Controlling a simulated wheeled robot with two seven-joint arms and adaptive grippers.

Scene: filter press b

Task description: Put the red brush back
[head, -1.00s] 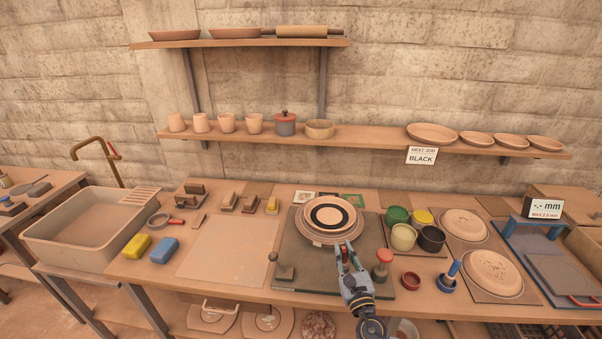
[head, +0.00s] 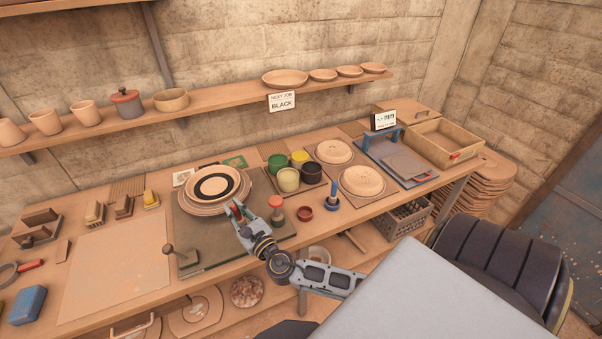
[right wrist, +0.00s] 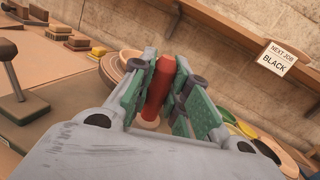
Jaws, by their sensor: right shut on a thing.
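My right gripper (head: 237,211) is shut on the red brush (right wrist: 157,85), whose red handle stands between the green finger pads in the right wrist view. In the head view the brush is mostly hidden by the fingers. The gripper is at the front right edge of the banded plate (head: 213,188). A small red round pot (head: 304,213), open at the top, stands to its right on the bench. Beside that pot a blue brush (head: 333,190) stands upright in a blue pot. My left gripper is not in view.
A red-topped knob (head: 276,203) stands between the gripper and the red pot. Green, yellow, cream and black glaze pots (head: 288,180) stand behind. Two pale plates (head: 362,181) lie to the right. A sign reading NEXT JOB BLACK (head: 282,101) hangs from the shelf.

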